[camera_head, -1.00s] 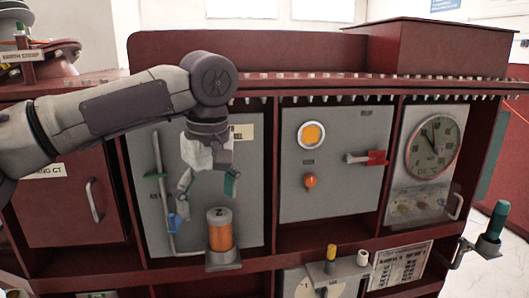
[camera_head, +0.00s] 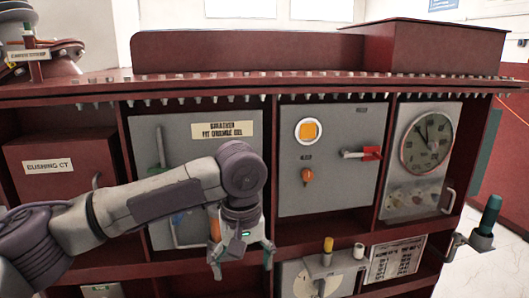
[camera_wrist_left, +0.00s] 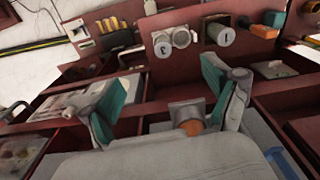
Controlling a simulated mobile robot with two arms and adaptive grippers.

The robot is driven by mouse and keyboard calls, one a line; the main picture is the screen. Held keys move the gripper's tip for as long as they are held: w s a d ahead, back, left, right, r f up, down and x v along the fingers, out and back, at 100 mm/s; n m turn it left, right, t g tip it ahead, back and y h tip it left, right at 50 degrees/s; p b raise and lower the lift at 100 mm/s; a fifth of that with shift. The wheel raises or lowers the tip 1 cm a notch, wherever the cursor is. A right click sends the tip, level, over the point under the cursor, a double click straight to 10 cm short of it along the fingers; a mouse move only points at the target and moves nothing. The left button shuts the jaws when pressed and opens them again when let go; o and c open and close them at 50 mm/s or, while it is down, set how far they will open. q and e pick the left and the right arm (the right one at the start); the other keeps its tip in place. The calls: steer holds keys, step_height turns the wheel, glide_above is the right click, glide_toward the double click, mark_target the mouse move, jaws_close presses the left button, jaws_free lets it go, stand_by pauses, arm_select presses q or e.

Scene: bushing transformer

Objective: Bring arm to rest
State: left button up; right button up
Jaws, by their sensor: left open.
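My left arm reaches in from the left in the head view, low across the front of the dark red cabinet (camera_head: 300,85). My left gripper (camera_head: 243,262) points down, with its fingers apart and nothing between them. An orange cylinder (camera_head: 214,226) stands behind it in the head view, mostly hidden by the gripper. In the left wrist view, the gripper's green-padded fingers (camera_wrist_left: 165,98) are spread wide. A small orange part (camera_wrist_left: 191,127) on a grey fitting shows past the gripper body there; I cannot tell whether anything touches. My right gripper is not in view.
A grey panel with a yellow indicator (camera_head: 310,131) and red-handled switch (camera_head: 371,153) is right of the arm. A round dial (camera_head: 427,142) is further right. A crank with a green grip (camera_head: 490,215) sticks out at the right edge. Grey cylinders (camera_wrist_left: 220,33) are in the left wrist view.

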arm_select(q)
steer(key=s+d+f+m+h, duration=0.3)
steer(key=s+d+f+m, duration=0.15)
steer(key=f, duration=0.45)
steer(key=s+d+f+m+h, duration=0.3)
steer(key=s+f, duration=0.3)
steer(key=f, duration=0.2)
steer(key=s+a+f+n+t+y, duration=0.1)
steer(key=s+a+f+y, duration=0.1)
steer(key=s+a+f, duration=0.45)
steer(key=s+a+f+n+t+y, duration=0.1)
steer(key=s+a+y, duration=0.15)
steer(key=a, duration=0.65)
steer(key=s+a+f+t+y, duration=0.1)
steer(key=s+a+f, duration=0.3)
steer(key=s+a, duration=0.3)
step_height(320, 180, down, 27)
steer(key=a+g, duration=0.1)
steer(key=s+a+f+g, duration=0.1)
steer(key=s+a+f, duration=0.2)
steer(key=s+f, duration=1.3)
steer(key=shift+s+a+g+b, duration=0.2)
steer(key=shift+s+g+b, duration=0.1)
steer(key=shift+s, duration=0.1)
